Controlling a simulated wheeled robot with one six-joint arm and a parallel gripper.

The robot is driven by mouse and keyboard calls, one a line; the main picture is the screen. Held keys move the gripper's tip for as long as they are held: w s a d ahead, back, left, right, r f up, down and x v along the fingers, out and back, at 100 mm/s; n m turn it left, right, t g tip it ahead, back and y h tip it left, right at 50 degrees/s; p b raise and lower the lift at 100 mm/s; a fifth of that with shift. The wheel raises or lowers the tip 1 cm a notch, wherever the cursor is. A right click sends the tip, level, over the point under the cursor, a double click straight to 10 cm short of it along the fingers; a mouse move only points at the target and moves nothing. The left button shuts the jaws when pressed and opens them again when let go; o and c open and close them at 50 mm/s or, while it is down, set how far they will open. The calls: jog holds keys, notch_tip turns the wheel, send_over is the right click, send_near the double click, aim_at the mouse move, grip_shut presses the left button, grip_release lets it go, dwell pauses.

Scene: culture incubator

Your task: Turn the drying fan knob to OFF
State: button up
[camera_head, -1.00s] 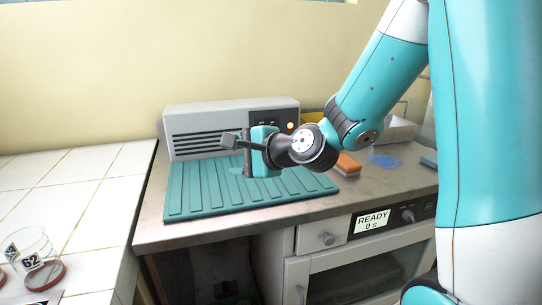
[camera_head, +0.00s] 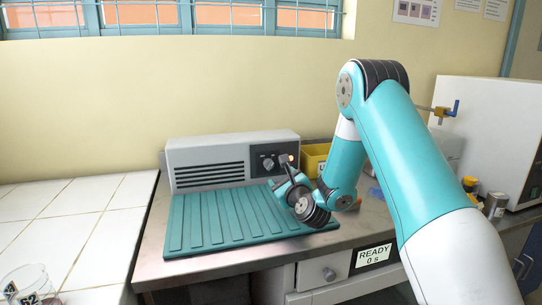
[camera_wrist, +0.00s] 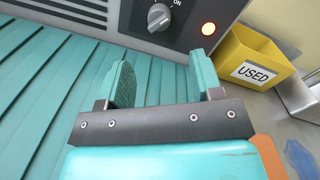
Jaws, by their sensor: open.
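The drying fan is a grey box (camera_head: 205,152) with dark slots, at the back of the teal ribbed mat. Its round grey knob (camera_wrist: 160,17) sits on a dark panel at the top of the wrist view; it also shows in the head view (camera_head: 268,163). The knob's ridge tilts toward the "ON" label. An orange lamp (camera_wrist: 208,28) glows to its right. My gripper (camera_wrist: 161,68) is open and empty, pointing at the panel. The knob lies beyond the fingertips, apart from them. In the head view, my gripper is partly hidden by my wrist.
The ribbed mat (camera_head: 215,225) lies before the fan on the metal bench. A yellow bin (camera_wrist: 245,58) marked "USED" stands right of the fan. A white-tiled counter (camera_head: 70,230) is at left. A white cabinet (camera_head: 490,130) stands at the far right.

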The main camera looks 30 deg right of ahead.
aim_at(271, 167)
jog(key=p+x, duration=0.6)
jog(key=x, duration=0.3)
jog(key=shift+w, duration=0.4)
jog(key=c, duration=0.9)
